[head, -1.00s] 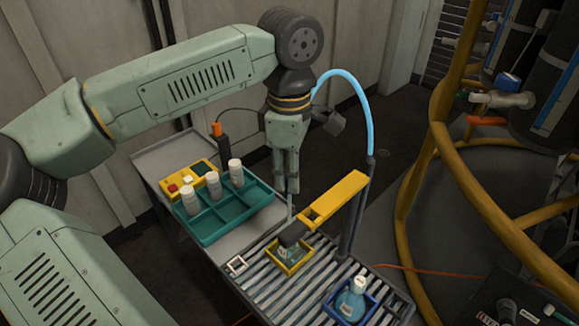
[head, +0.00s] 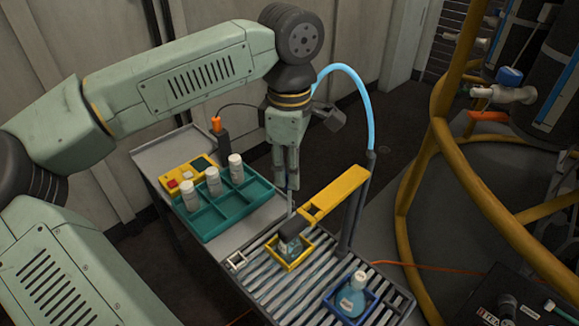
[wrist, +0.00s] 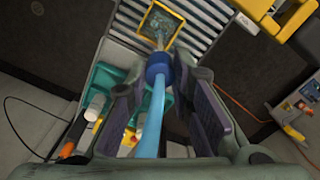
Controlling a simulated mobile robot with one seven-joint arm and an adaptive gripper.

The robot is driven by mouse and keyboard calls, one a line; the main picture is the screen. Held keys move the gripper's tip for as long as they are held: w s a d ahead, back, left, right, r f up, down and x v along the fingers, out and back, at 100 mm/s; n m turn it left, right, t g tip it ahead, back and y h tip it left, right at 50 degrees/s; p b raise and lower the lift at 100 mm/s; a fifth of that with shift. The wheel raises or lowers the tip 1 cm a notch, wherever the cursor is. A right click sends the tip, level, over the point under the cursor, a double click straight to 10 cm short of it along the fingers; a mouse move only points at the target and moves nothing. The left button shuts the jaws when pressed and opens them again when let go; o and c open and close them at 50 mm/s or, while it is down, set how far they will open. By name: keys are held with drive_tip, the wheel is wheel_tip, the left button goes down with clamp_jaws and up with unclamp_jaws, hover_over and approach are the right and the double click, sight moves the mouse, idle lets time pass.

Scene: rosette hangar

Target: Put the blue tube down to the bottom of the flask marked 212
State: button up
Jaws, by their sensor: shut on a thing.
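My gripper (head: 288,182) points down above the yellow-rimmed holder (head: 271,255) on the roller table. It is shut on the blue tube (head: 350,84), whose light blue hose arcs over from a post at the right. In the wrist view the tube (wrist: 152,118) passes between the fingers through a dark blue collar. A thin pale end (head: 291,200) reaches down toward the flask (head: 289,250) in the yellow holder. A dark block hides where the tip ends, so I cannot tell its depth. A second flask (head: 353,299) with pale blue liquid stands in a blue holder. Neither label is readable.
A yellow arm (head: 338,192) extends from the post (head: 352,215) over the yellow holder, close to my gripper. A teal tray (head: 210,230) with three white bottles stands left. A yellow box with buttons (head: 186,175) sits behind it. Yellow railings curve at the right.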

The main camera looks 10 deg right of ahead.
sight(289, 205)
drive_tip(key=shift+f+b, duration=0.75)
drive_tip(key=shift+f, duration=0.4)
drive_tip(key=shift+f+b, duration=1.6)
drive_tip(key=shift+f, duration=0.35)
drive_tip(key=shift+f+b, duration=1.7)
drive_tip(key=shift+f, duration=0.3)
